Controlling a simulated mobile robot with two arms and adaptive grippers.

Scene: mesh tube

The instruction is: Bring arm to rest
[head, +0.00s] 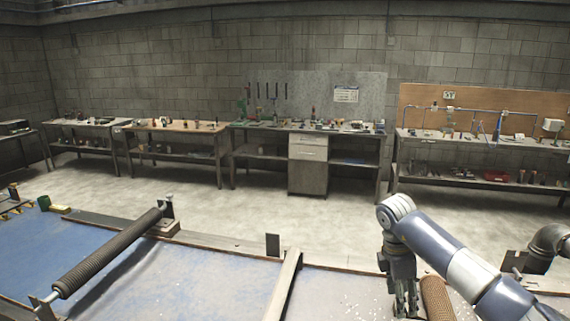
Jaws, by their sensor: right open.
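My right arm comes in from the lower right, blue and white, and bends down at its wrist. My right gripper (405,303) points down over the near bench and is open. A brown mesh tube (436,298) stands just to the right of the gripper, partly cut off by the bottom edge and close to my arm. I cannot tell whether the gripper touches it. My left gripper is not in view.
A metal bar (284,285) divides the bench. A dark pipe elbow (549,245) stands at right. Workbenches (307,165) line the far wall, beyond open floor.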

